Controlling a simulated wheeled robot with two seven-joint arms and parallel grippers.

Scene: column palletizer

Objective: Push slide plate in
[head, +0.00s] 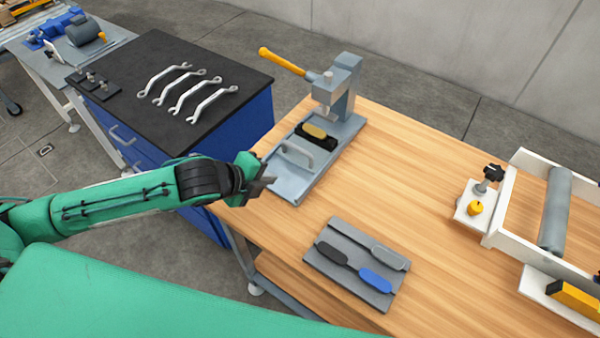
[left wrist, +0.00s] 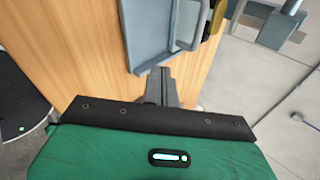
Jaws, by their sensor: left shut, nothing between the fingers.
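The grey slide plate (head: 287,187) lies at the front of the arbor press (head: 345,90), on the wooden table. It has a raised grey handle (head: 295,153). A black holder (head: 313,142) with a yellow piece (head: 316,131) sits behind the handle, near the press ram. My left gripper (head: 270,183) is shut and empty at the plate's near left end. In the left wrist view its closed fingers (left wrist: 160,80) point at the edge of the plate (left wrist: 148,40); I cannot tell whether they touch it. My right gripper is out of view.
A grey tray (head: 327,267) with black, blue and grey pieces lies in front. A white roller frame (head: 510,215) stands at the right. A black-topped blue cabinet (head: 230,105) with wrenches stands left. The table between press and roller frame is clear.

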